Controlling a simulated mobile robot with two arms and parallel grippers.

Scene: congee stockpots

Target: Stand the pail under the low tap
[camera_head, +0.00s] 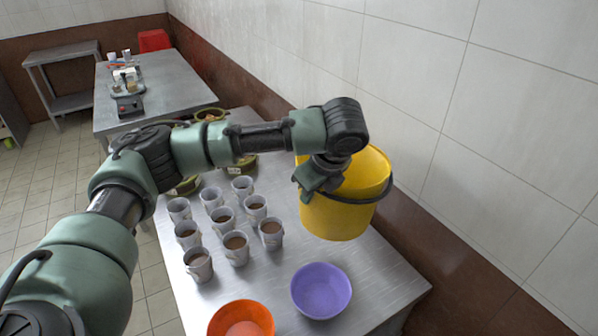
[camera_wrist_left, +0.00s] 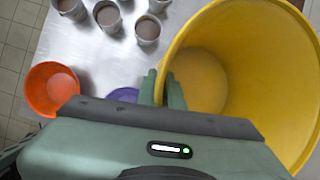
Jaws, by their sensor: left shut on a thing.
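The pail (camera_head: 335,215) is yellow with a dark handle and appears upright over the right part of the metal table in the head view. My left gripper (camera_head: 308,192) is shut on the near left side of its rim. In the left wrist view, the fingers (camera_wrist_left: 162,90) straddle the wall of the pail (camera_wrist_left: 270,60), one inside and one outside. The pail looks empty. Its base seems raised off the table, but the gap is hard to judge. No tap shows in either view. My right gripper is not in view.
Several cups of brown liquid (camera_head: 236,246) stand left of the pail on the metal table (camera_head: 275,285). A purple bowl (camera_head: 321,290) and an orange bowl (camera_head: 241,320) sit at the near end. A tiled wall (camera_head: 430,90) runs along the right. A second table (camera_head: 165,90) stands behind.

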